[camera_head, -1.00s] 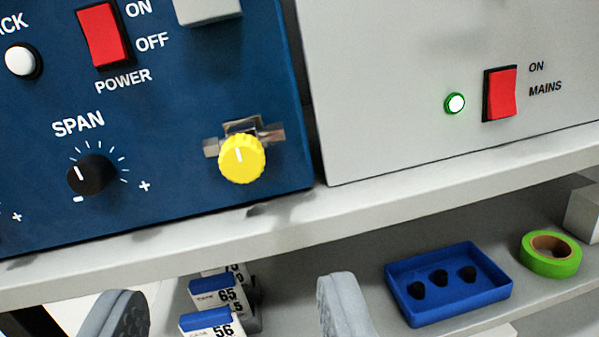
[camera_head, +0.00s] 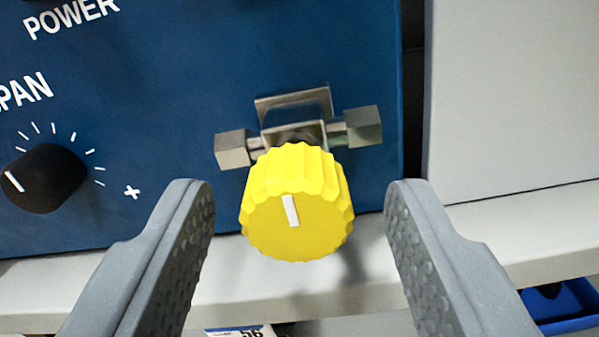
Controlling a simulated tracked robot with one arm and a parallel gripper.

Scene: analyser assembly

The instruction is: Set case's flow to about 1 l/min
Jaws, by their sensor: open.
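The yellow ribbed knob (camera_head: 297,205) sits on a metal valve (camera_head: 295,130) with fittings on both sides, on the front of the blue case (camera_head: 215,60). A white mark on the knob's face points up, slightly left. My gripper (camera_head: 300,205) is open, with one grey finger on each side of the knob. Gaps show between both fingers and the knob, and neither appears to touch it. No flow reading is visible.
The black SPAN knob (camera_head: 42,178) is left of my left finger. A grey-white cabinet (camera_head: 515,90) stands to the right. The shelf edge (camera_head: 255,285) runs below the case. Part of a blue tray (camera_head: 562,308) and a label numbered 56 (camera_head: 240,331) show lower down.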

